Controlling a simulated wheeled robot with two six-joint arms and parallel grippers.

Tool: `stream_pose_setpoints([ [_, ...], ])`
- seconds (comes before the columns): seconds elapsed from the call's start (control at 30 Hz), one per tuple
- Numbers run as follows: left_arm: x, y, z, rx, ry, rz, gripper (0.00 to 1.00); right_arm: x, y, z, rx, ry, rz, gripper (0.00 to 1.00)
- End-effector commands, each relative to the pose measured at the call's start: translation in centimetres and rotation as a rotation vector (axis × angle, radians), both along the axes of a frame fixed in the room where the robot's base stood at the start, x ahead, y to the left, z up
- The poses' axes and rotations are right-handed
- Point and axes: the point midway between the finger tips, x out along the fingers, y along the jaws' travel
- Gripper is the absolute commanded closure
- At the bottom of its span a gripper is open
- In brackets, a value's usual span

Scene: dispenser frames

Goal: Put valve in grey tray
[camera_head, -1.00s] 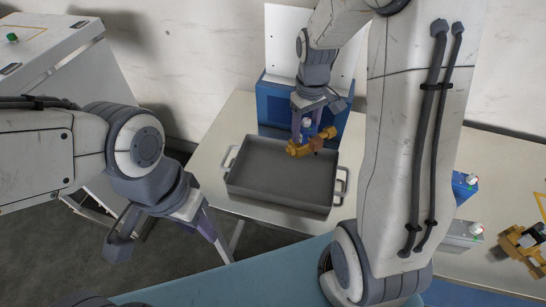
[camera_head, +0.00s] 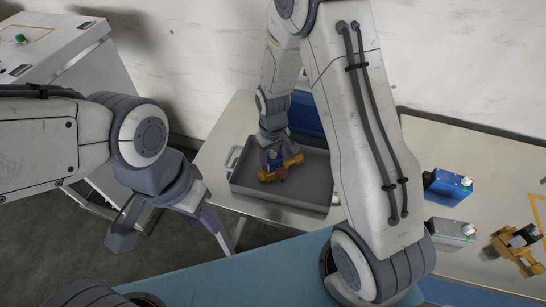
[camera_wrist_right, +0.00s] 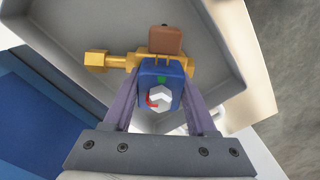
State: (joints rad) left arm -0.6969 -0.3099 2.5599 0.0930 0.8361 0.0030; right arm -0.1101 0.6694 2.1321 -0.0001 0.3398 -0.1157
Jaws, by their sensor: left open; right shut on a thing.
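My right gripper (camera_head: 271,158) is shut on a brass-coloured valve (camera_head: 283,174) with a blue body. In the head view it holds the valve over the left half of the grey tray (camera_head: 285,210), seemingly within the walls; I cannot tell whether the valve touches the floor. In the right wrist view the fingers (camera_wrist_right: 161,98) clasp the blue body of the valve (camera_wrist_right: 120,61), with the tray (camera_wrist_right: 225,25) behind. The tray's right side is partly hidden by my right arm. My left gripper (camera_head: 170,230) is open and empty, left of the tray and apart from it.
Another brass-coloured valve (camera_head: 517,252) lies at the far right of the table. A blue box (camera_head: 447,185) and a grey box (camera_head: 450,231) stand beside it. A blue unit (camera_head: 306,115) stands behind the tray. A grey cabinet (camera_head: 65,62) is at the far left.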

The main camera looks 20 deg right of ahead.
Motion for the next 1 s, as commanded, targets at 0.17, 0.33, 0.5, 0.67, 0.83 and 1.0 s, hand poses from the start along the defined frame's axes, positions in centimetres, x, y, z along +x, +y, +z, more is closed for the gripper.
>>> stream_pose_setpoints([
  [0.17, 0.0, 0.0, 0.0, 0.0, 0.0, 0.0, 0.6, 0.1, 0.0, 0.1, 0.001, -0.003, 0.0, 1.0],
  [0.33, 0.0, 0.0, -0.3, 0.0, 0.0, 0.0, 0.6, 0.0, 0.0, -0.4, 0.0, -0.001, 0.0, 0.39],
  [0.5, 0.0, 0.0, -0.3, 0.0, 0.0, 0.0, 0.6, 0.0, 0.0, -0.3, 0.0, 0.0, 0.0, 0.13],
  [0.67, 0.0, 0.0, -0.2, 0.0, 0.0, 0.0, 0.6, 0.0, 0.0, -0.3, 0.0, 0.0, 0.0, 0.13],
  [0.83, 0.0, 0.0, -0.2, 0.0, 0.0, 0.0, 0.6, 0.1, 0.0, 0.4, 0.0, -0.002, 0.0, 0.13],
  [1.0, 0.0, 0.0, -1.0, 0.0, 0.0, 0.0, 0.6, 0.2, 0.0, 3.0, 0.001, -0.008, 0.0, 0.13],
])
